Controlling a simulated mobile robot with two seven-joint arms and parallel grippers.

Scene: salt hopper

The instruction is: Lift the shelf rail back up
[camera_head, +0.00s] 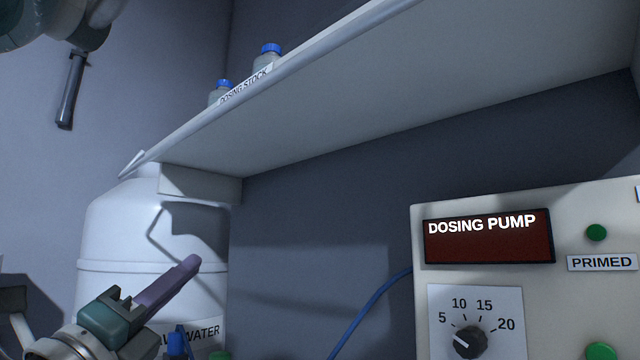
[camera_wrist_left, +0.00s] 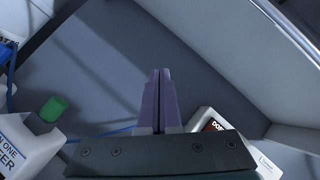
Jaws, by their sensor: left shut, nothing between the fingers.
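The shelf rail (camera_head: 310,56) looks like a thin pale strip along the front edge of the white shelf (camera_head: 390,100). Its left end shows a small angled piece; I cannot tell clearly whether the rail is raised or lowered. My left gripper (camera_head: 190,262) is low at the left, below the shelf and in front of a white tank, clear of the rail. Its purple fingers are shut and empty, also in the left wrist view (camera_wrist_left: 158,75). The shelf's pale underside (camera_wrist_left: 225,60) fills the upper right there.
Two blue-capped bottles (camera_head: 270,50) stand on the shelf behind the "DOSING STOCK" label (camera_head: 245,85). The white tank (camera_head: 110,235) is under the shelf's left end. The dosing pump box (camera_head: 415,300) stands at right, with a blue hose (camera_head: 375,297). Open space lies between tank and pump.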

